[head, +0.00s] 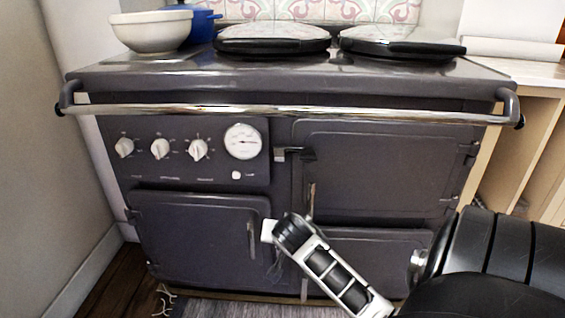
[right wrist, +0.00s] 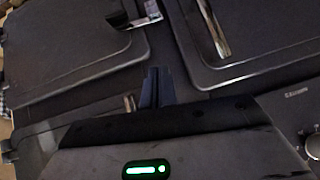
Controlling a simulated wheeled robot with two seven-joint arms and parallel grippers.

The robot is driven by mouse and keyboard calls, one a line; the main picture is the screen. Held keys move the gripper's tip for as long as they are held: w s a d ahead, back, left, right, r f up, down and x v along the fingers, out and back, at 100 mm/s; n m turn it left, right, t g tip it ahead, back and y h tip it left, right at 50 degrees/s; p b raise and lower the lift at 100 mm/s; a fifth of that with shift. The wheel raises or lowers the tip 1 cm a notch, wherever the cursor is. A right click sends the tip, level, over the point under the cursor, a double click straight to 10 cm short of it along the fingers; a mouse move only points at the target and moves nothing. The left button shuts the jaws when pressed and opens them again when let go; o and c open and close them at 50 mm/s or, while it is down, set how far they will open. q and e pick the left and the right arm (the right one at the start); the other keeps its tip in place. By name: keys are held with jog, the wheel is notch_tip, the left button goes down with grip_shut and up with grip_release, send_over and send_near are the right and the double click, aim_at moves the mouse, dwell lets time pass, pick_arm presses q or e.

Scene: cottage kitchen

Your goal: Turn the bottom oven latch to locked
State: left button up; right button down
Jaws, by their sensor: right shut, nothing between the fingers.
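The dark range cooker (head: 215,205) has a lower left door (head: 195,240) and a lower right door (head: 375,255). A silver latch bar (head: 252,240) stands upright at the lower left door's right edge; it also shows in the right wrist view (right wrist: 213,28). Another upright bar (head: 304,287) shows low beside the lower right door, partly behind my arm. I cannot tell which latch is meant. My right gripper (right wrist: 156,86) is shut and empty in front of the strip between the doors. In the head view my wrist hides its fingertips. My left gripper is not in view.
A chrome rail (head: 270,110) runs across the cooker front above the doors. The upper right door (head: 385,165) has its own latch (head: 290,153). Knobs (head: 160,149) and a round gauge (head: 243,141) sit at upper left. A wall stands at the left.

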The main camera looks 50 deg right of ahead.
pick_arm(q)
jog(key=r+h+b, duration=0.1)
jog(key=b, duration=0.1)
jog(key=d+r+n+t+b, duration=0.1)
jog(key=b, duration=0.2)
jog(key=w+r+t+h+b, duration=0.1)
jog(key=b, duration=0.1)
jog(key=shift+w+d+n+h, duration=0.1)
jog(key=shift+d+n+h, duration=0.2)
pick_arm(e)
jog(key=s+a+f+x, duration=0.1)
jog(key=f+x, duration=0.1)
jog(key=x, duration=1)
jog(key=shift+f, duration=0.25)
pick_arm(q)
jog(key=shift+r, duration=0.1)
pick_arm(e)
jog(key=shift+a, duration=0.2)
